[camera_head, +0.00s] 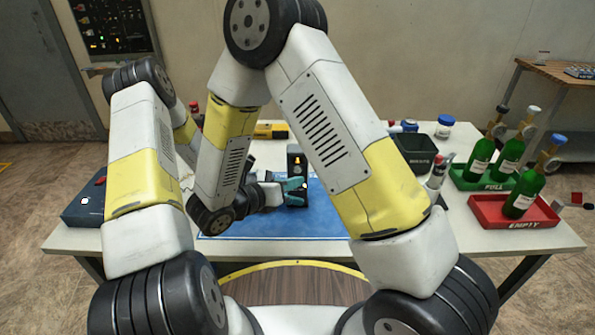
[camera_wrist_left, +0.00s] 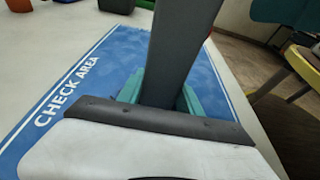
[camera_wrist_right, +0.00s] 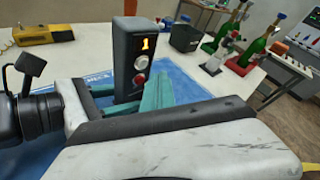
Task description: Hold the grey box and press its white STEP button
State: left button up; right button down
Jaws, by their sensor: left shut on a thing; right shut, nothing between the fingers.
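The grey box (camera_head: 296,168) stands upright on the blue mat, with an orange lit display. In the right wrist view its front (camera_wrist_right: 131,40) shows an orange "1", a white button (camera_wrist_right: 141,63) and a red knob (camera_wrist_right: 139,80) below it. My left gripper (camera_wrist_left: 162,98) is shut on the box's lower part, one teal finger on each side; the head view mostly hides it behind my right arm. My right gripper (camera_wrist_right: 160,90) is shut and empty, its teal tips close before the box's front, low and right of the white button. I cannot tell whether they touch it.
The blue CHECK AREA mat (camera_head: 325,215) lies under the box. A dark bin (camera_head: 415,152) stands to the right. Green bottles stand in a green tray (camera_head: 470,180) and a red tray (camera_head: 490,212). A yellow device (camera_wrist_right: 43,34) lies at the back left. The mat's front right is clear.

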jog(key=s, duration=0.4)
dwell(2.6)
jog(key=s+m, duration=0.1)
jog(key=m, duration=0.4)
jog(key=s+m, duration=0.1)
jog(key=m, duration=0.5)
jog(key=s+m, duration=0.2)
jog(key=m, duration=0.4)
jog(key=shift+a+f+h, duration=0.1)
jog(key=shift+h, duration=0.2)
jog(key=shift+a, duration=0.1)
jog(key=w, duration=0.9)
